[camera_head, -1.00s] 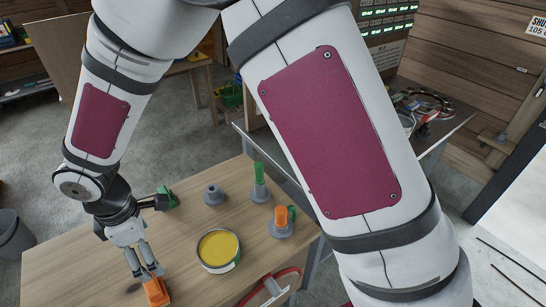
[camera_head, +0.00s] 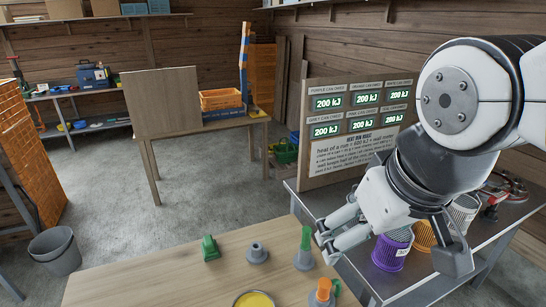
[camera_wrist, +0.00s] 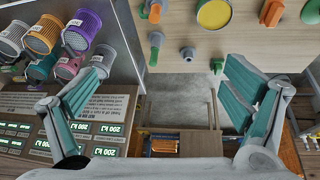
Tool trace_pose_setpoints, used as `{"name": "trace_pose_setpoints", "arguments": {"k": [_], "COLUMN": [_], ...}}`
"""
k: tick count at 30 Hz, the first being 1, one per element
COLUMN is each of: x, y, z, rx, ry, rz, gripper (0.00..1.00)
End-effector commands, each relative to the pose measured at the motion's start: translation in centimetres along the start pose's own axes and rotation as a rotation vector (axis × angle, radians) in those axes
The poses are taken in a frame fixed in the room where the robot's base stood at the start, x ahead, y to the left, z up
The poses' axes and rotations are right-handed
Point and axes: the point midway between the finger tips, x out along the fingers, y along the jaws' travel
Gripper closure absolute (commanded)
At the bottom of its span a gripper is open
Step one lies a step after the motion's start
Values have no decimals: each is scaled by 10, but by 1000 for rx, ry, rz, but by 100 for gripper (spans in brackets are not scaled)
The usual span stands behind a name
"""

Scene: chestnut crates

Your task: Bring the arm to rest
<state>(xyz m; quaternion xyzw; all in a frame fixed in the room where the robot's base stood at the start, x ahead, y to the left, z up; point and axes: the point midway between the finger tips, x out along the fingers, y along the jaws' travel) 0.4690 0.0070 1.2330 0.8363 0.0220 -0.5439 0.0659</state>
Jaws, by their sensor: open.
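My gripper (camera_head: 325,240) is raised at the right in the head view, its fingers pointing left, beside the near table's far right corner as seen there. In the wrist view my gripper (camera_wrist: 163,73) shows its two teal-padded fingers spread wide, with nothing held between them. My white arm comes in from the right edge of the head view. Most of its length lies outside that view.
The wooden table (camera_head: 150,285) bears a green piece (camera_head: 210,248), grey knob (camera_head: 257,253), green-handled piece (camera_head: 305,248), orange piece (camera_head: 323,291) and yellow-topped tin (camera_head: 253,300). A purple can (camera_head: 391,254) and other cans stand on the side bench near my wrist, before the display board (camera_head: 350,130).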

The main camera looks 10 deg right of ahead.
Motion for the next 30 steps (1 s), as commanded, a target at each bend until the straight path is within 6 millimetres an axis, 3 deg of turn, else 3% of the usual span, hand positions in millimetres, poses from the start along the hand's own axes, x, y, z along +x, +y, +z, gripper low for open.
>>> {"name": "trace_pose_setpoints", "arguments": {"k": [6, 23, 26, 30], "x": [-12, -13, -13, -13], "y": [6, 6, 6, 6], "z": [19, 20, 20, 20], "rx": [128, 134, 134, 133], "ry": [46, 47, 47, 47], "rz": [-26, -28, -28, -28], "gripper": [6, 6, 24, 56]}}
